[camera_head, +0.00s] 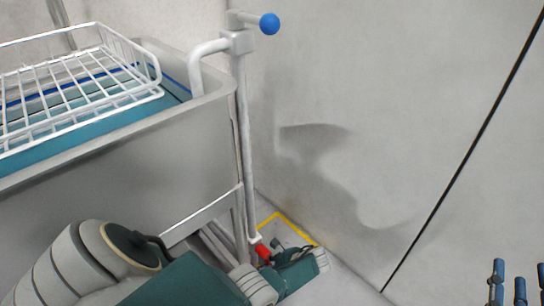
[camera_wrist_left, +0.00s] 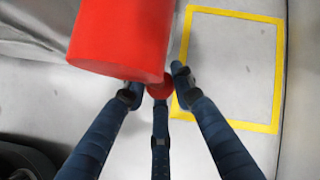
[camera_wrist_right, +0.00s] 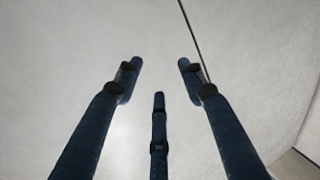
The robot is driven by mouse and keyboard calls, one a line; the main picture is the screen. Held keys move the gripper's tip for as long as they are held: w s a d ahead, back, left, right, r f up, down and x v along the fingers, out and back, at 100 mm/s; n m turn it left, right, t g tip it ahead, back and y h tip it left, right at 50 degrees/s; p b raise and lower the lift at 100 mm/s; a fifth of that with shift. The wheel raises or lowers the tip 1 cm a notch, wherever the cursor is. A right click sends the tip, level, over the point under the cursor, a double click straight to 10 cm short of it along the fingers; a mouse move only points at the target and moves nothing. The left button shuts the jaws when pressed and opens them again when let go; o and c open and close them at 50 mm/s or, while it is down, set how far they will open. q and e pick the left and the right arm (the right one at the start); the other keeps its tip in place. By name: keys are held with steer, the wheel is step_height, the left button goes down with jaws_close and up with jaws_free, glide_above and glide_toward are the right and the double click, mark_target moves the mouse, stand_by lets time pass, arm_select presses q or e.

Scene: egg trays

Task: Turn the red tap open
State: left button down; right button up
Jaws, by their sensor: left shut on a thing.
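The red tap handle (camera_head: 263,251) sits low on the grey vertical pipe (camera_head: 246,150) beside the sink. In the left wrist view it shows as a large red cylinder (camera_wrist_left: 122,38), with a smaller red round part (camera_wrist_left: 160,86) below it. My left gripper (camera_head: 276,256) is at the tap. In the left wrist view its fingers (camera_wrist_left: 156,84) are around the smaller red part and shut on it. My right gripper (camera_wrist_right: 158,75) has its fingers spread and empty, facing the bare wall. Only its fingertips (camera_head: 518,270) show in the head view, at the lower right.
A grey sink (camera_head: 120,150) with a white wire basket (camera_head: 75,85) stands at the left. A blue knob (camera_head: 269,23) tops the pipe. A yellow floor outline (camera_head: 290,224) lies behind the tap. The grey wall (camera_head: 400,100) closes the right side.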

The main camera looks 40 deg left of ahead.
mark_target(265, 258)
arm_select(q)
steer(key=shift+s+a+g, duration=0.1)
steer(key=shift+s+g, duration=0.5)
arm_select(e)
steer(key=shift+s+a+r+t, duration=0.15)
steer(key=shift+r+t, duration=0.35)
steer(key=shift+r, duration=0.5)
steer(key=shift+s+r+t, duration=0.25)
steer(key=shift+r+t, duration=0.25)
steer(key=shift+r, duration=0.5)
arm_select(q)
steer(key=c, duration=1.4)
jaws_free()
steer(key=shift+c, duration=0.2)
steer(key=shift+w+d+r, duration=0.2)
steer(key=shift+d+r, duration=0.05)
steer(key=v, duration=1.1)
steer(key=shift+s+d+r, duration=0.1)
